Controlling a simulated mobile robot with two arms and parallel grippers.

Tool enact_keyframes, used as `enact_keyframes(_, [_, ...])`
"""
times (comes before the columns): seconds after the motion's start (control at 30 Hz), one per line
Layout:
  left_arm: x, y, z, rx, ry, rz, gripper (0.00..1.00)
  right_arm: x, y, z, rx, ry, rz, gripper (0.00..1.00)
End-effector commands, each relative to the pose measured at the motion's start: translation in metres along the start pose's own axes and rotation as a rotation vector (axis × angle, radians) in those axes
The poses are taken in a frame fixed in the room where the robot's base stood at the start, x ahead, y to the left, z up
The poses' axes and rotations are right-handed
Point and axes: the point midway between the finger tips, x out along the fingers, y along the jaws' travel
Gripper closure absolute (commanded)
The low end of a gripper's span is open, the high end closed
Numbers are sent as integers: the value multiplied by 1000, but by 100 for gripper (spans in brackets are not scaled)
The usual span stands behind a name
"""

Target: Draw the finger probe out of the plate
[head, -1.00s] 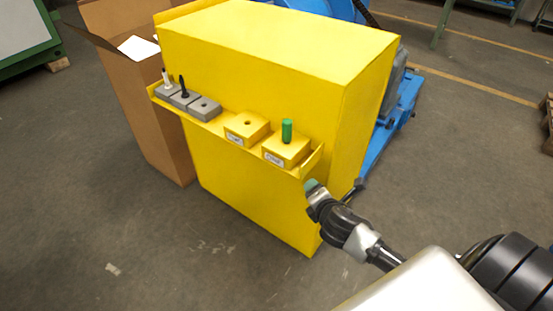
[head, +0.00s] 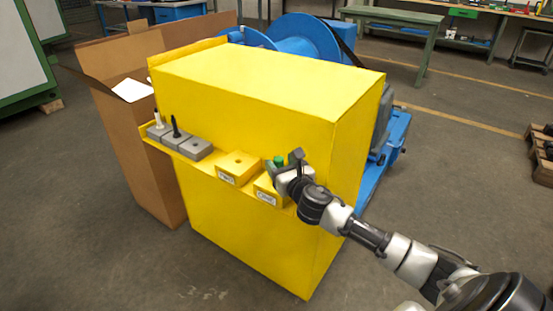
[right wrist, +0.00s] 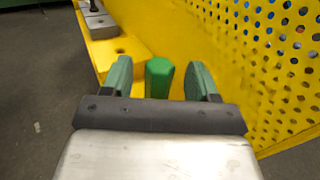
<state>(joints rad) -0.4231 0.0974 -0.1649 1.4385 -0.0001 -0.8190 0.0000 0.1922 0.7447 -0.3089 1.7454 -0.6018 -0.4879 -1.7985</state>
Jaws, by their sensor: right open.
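The green handle that I take for the finger probe (head: 279,161) stands upright at the right yellow block (head: 264,189), the plate, on the shelf of the yellow housing. My right gripper (head: 285,164) is at this block and partly hides the handle and the block. In the right wrist view the green handle (right wrist: 159,77) stands between the two green-padded fingers of the open gripper (right wrist: 161,80). A gap shows on each side of it, so the fingers are apart from it. The probe's lower part is hidden. My left gripper is not in view.
Left along the shelf are a yellow block with an empty hole (head: 237,167) and several grey blocks (head: 178,140), two bearing a white and a black peg. The tall yellow housing (head: 262,92) rises behind the shelf. An open cardboard box (head: 137,150) stands at left.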

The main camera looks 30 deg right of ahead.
Motion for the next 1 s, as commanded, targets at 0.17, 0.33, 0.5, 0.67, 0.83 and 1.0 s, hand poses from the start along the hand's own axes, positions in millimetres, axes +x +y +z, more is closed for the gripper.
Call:
enact_keyframes(0.17, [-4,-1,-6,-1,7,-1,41,25,0,0,2,0,-1,41])
enact_keyframes(0.33, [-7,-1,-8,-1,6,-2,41,36,0,0,3,0,0,41])
enact_keyframes(0.5, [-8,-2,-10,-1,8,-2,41,38,0,0,2,1,0,41])
enact_keyframes(0.67, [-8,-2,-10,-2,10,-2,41,38,0,0,2,1,0,45])
enact_keyframes(0.83, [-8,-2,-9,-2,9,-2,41,37,0,0,2,1,0,71])
enact_keyframes(1.0, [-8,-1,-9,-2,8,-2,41,37,0,0,2,1,0,97])
